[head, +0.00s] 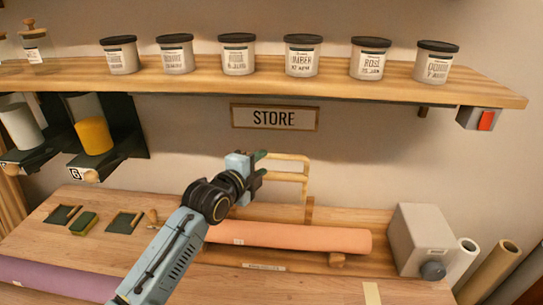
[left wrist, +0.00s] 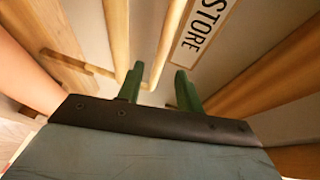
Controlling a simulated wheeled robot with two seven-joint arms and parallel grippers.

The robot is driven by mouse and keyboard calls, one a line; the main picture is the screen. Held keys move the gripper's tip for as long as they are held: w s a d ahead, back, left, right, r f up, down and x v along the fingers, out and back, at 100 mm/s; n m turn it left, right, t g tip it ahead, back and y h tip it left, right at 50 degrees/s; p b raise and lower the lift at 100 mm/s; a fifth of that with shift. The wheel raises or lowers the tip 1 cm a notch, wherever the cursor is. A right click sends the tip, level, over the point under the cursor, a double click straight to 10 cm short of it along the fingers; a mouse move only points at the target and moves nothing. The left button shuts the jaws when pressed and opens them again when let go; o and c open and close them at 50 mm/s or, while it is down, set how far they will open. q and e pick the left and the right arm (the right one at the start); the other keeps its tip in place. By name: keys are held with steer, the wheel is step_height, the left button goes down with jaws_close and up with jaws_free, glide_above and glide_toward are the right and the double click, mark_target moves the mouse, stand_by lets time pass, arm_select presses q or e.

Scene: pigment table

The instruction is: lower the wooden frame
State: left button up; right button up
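The wooden frame (head: 306,176) stands raised above the back of the bench, below the STORE sign. Its pale bars also show in the left wrist view (left wrist: 178,25). My left gripper (head: 262,163) is at the frame's left end, with its green fingers apart. In the left wrist view the two fingers (left wrist: 158,82) are open, and a bar of the frame runs down toward the gap between them. I cannot tell whether they touch it. My right gripper is not in view.
An orange roll (head: 290,237) lies on the bench below the frame. A grey box with a dark knob (head: 420,238) stands at right, beside upright tubes (head: 495,265). The shelf (head: 250,83) with several jars hangs above. Small green-topped items (head: 84,223) lie at left.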

mark_target(270, 158)
arm_select(q)
steer(key=shift+x, duration=3.2)
jaws_close()
